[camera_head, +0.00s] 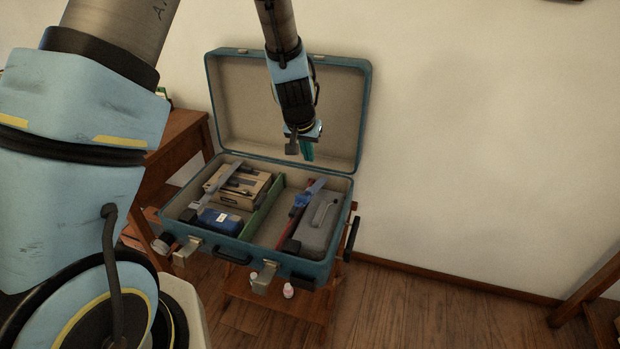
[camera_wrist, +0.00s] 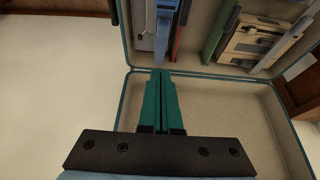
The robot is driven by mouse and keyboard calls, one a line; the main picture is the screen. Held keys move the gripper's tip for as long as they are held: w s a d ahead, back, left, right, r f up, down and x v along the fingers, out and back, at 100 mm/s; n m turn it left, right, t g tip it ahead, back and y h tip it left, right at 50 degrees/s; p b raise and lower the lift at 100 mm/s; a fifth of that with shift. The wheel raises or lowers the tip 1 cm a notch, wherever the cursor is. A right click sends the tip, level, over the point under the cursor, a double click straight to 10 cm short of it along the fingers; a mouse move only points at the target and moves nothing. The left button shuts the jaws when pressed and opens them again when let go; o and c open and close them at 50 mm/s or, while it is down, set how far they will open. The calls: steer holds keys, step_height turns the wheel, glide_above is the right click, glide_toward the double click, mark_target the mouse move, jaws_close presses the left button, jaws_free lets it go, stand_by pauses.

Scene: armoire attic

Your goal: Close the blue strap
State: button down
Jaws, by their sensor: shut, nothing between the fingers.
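The blue strap (camera_head: 312,188) is inside the right compartment of an open blue suitcase (camera_head: 229,247). It stands partly raised beside a grey case (camera_head: 318,234). The blue strap also shows in the wrist view (camera_wrist: 165,28), at the top and just beyond my fingertips. My gripper (camera_head: 307,156) is above the suitcase, in front of the open lid (camera_head: 232,105). Its teal fingers (camera_wrist: 160,73) are pressed together with nothing between them. It does not touch the strap as far as I can see.
A green divider (camera_head: 264,208) splits the suitcase. The left compartment holds a cardboard-coloured box (camera_head: 248,189), a grey strap (camera_head: 222,177) and a dark blue box (camera_head: 221,221). The raised lid stands behind my gripper. A wooden desk (camera_head: 181,140) is at left.

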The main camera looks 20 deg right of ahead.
glide_above(308, 193)
steer(key=w+d, duration=0.2)
step_height(308, 193, down, 6)
steer(key=shift+w+f+p, duration=0.1)
steer(key=shift+p, duration=0.35)
steer(key=f, duration=0.3)
steer(key=shift+s+a+p, duration=0.3)
steer(key=shift+s+a, duration=0.05)
steer(key=shift+a, duration=0.05)
steer(key=shift+s+f, duration=0.15)
steer(key=shift+f, duration=0.3)
steer(key=shift+a+f+b, duration=0.15)
steer(key=shift+f+b, duration=0.35)
steer(key=shift+b, duration=0.25)
steer(key=b, duration=0.1)
steer(key=f+b, duration=0.1)
steer(key=b, duration=0.1)
steer(key=s+a+f+t+b, duration=0.1)
steer(key=b, duration=0.1)
steer(key=shift+f+h, duration=0.25)
steer(key=shift+h, duration=0.15)
steer(key=f+b, duration=0.1)
steer(key=s+f+b, duration=0.1)
steer(key=a+f+b, duration=0.1)
steer(key=f+b, duration=0.1)
steer(key=shift+s+f, duration=0.1)
steer(key=shift+s, duration=0.05)
steer(key=shift+s+a+f, duration=0.15)
steer(key=shift+f, duration=0.05)
